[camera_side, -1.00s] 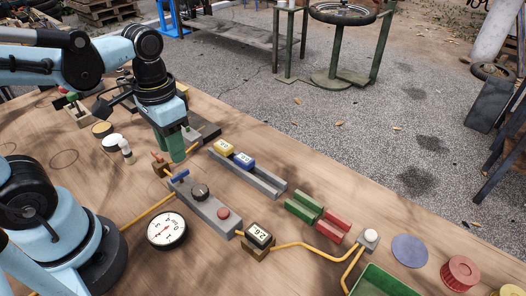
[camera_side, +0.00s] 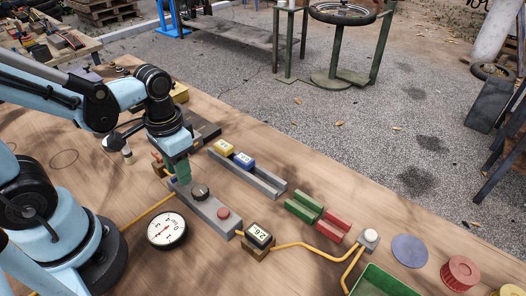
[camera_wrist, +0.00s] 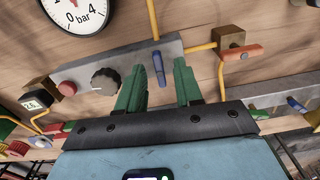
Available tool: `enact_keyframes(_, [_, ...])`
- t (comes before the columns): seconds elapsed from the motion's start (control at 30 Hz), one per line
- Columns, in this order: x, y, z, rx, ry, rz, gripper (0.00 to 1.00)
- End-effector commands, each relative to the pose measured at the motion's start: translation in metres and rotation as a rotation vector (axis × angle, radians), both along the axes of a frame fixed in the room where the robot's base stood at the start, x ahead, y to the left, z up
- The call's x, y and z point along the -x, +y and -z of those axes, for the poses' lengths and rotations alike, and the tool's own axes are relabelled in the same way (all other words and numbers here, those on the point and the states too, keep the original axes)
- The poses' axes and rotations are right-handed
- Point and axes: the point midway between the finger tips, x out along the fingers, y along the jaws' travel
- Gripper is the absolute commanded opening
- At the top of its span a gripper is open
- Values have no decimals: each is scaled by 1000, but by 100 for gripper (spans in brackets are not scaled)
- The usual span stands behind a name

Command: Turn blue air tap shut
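The blue air tap (camera_wrist: 158,68) is a small blue lever at one end of a long grey panel (camera_wrist: 172,48). In the wrist view, the lever lies across the panel's length, between my two green fingertips. My gripper (camera_wrist: 159,74) is open, with a gap on each side of the lever; I cannot tell whether either finger touches it. In the side view, my gripper (camera_side: 179,178) is low over the panel's left end. It hides most of the blue tap there.
The panel also bears a black knob (camera_side: 201,192) and a red button (camera_side: 223,213). A round gauge (camera_side: 167,230) lies in front of it. An orange-handled tap (camera_wrist: 240,52) on a brown block is close by. A grey rail (camera_side: 262,178) with yellow and blue blocks lies behind.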

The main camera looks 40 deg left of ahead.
Motion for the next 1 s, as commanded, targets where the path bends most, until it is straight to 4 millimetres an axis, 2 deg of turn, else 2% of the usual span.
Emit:
enact_keyframes(0.07, [0,0,0,0,0,0,35])
enact_keyframes(0.1, [0,0,0,0,0,0,32])
enact_keyframes(0.3, [0,0,0,0,0,0,1])
enact_keyframes(0.33, [0,0,0,0,0,0,0])
enact_keyframes(0.73, [0,0,0,0,0,32,0])
enact_keyframes(1.0, [0,0,0,1,1,185,0])
